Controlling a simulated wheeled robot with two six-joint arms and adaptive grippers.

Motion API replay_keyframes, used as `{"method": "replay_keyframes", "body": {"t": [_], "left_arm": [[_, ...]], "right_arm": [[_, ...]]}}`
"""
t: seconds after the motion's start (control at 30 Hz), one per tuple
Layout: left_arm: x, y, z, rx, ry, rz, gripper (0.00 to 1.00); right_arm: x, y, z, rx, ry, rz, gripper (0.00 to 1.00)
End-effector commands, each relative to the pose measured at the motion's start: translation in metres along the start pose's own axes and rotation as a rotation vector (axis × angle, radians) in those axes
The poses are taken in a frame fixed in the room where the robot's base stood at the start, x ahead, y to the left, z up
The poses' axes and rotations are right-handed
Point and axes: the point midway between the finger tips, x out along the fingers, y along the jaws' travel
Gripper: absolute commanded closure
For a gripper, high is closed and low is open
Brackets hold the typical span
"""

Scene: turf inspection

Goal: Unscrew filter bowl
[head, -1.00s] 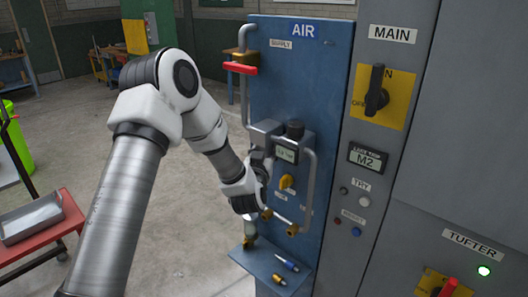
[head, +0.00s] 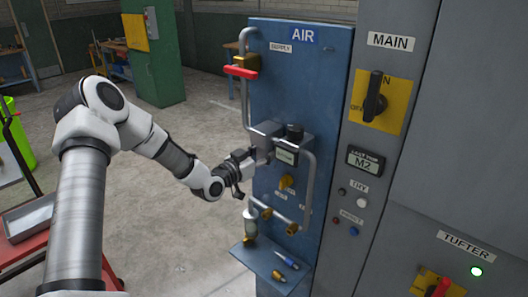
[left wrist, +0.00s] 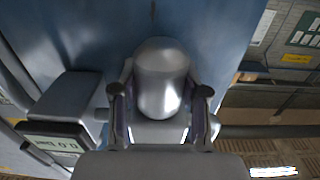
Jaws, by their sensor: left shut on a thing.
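My left gripper (head: 254,158) is at the grey filter block (head: 265,135) on the blue AIR panel, just left of a small display (head: 286,156). In the left wrist view the gripper (left wrist: 160,92) is shut on a silver, round-ended cylinder, which looks like the filter bowl (left wrist: 161,72). One finger is on each side of it. In the head view the bowl is mostly hidden by the gripper, and I cannot tell whether it is still joined to the block. My right gripper is not in view.
A pale cylinder (head: 250,219) stands low at the panel's left edge, above a small blue shelf (head: 262,262) with a blue-tipped item (head: 286,260). A red valve handle (head: 241,72) and grey pipes surround the block.

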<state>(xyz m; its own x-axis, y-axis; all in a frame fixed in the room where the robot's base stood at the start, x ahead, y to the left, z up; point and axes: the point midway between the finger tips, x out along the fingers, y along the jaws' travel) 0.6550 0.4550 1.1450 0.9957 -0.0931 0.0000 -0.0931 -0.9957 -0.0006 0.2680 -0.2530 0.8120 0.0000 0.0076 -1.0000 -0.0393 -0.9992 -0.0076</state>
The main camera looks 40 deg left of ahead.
Motion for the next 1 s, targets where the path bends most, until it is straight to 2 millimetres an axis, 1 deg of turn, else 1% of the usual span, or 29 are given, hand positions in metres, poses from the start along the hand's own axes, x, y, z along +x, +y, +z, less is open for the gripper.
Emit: {"method": "replay_keyframes", "body": {"t": [0.03,0.3,0.4,0.67,0.77,0.87,0.9,1.0], "left_arm": [[0.0004,-0.0033,-0.0019,-0.001,0.008,0.043,0.95],[0.0009,-0.0027,-0.0013,0.004,0.005,0.299,0.95],[0.0004,-0.0018,-0.001,0.002,0.002,0.331,0.95],[0.0008,-0.0017,-0.0016,0.001,0.003,0.343,0.95],[0.0013,-0.003,-0.002,0.007,0.003,0.421,0.95],[0.0013,-0.0026,0.0001,0.011,-0.004,0.574,0.95],[0.0015,-0.0022,0.001,0.009,0.003,0.615,0.95],[0.0006,-0.0013,-0.0005,0.001,0.005,0.605,0.94]], "right_arm": [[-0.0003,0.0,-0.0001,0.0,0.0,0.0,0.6],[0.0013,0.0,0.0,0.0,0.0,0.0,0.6],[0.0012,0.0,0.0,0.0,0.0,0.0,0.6],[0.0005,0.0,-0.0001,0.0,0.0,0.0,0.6],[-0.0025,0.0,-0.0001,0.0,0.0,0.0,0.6],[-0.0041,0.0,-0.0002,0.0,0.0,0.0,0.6],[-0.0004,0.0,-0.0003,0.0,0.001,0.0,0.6],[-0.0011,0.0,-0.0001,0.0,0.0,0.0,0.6]]}}
